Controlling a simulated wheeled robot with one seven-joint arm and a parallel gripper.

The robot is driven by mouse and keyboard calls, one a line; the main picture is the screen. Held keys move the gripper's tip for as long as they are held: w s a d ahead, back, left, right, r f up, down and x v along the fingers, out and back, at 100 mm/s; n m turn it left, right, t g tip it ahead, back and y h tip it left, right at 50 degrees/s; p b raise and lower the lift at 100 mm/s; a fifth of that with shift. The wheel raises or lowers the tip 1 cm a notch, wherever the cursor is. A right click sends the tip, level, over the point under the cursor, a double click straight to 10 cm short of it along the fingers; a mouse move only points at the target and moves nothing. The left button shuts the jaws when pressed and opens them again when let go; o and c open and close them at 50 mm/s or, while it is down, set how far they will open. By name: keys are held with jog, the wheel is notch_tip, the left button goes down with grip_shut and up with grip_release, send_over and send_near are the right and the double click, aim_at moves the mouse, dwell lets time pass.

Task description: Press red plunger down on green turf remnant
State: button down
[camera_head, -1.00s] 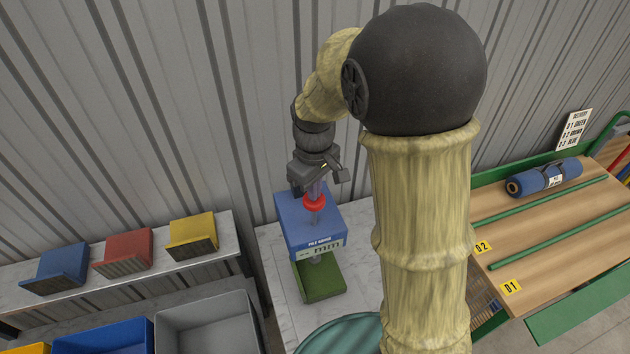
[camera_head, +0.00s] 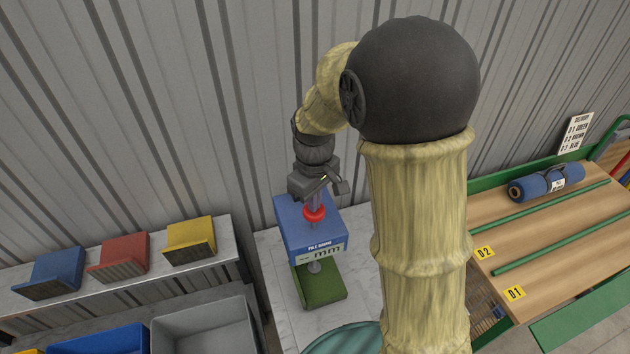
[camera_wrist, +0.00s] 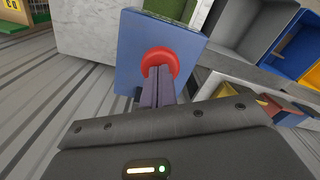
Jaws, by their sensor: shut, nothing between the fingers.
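The red plunger (camera_head: 314,214) stands on top of the blue pile gauge (camera_head: 298,232), whose front display shows dashes and "mm". The green turf remnant (camera_head: 320,285) lies under the gauge, with a pale foot of the gauge above or on it; I cannot tell if they touch. My gripper (camera_head: 315,202) is shut and empty, pointing down at the plunger. In the wrist view the shut fingers (camera_wrist: 158,88) reach the red plunger (camera_wrist: 160,62) and appear at its top; the exact contact is hard to tell.
The gauge stands on a pale marble-like table (camera_head: 283,301). Left is a shelf with blue, red and yellow sample blocks (camera_head: 190,241), with bins (camera_head: 205,328) below. Right is a wooden rack (camera_head: 545,235) with a blue roll (camera_head: 546,182). A corrugated wall is close behind.

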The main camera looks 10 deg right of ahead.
dwell(0.4)
notch_tip(320, 180, up, 15)
jog(key=p, duration=1.2)
jog(key=shift+p, duration=0.3)
jog(key=s+d+f+m+t+b, duration=0.2)
jog(key=s+d+f+m+b, duration=0.6)
jog(key=f, duration=0.5)
jog(key=s+d+b, duration=0.1)
jog(key=s+b, duration=0.1)
jog(key=b, duration=0.1)
jog(key=shift+s+f+t+b, duration=0.2)
jog(key=shift+f+t+b, duration=0.1)
jog(key=shift+f, duration=0.1)
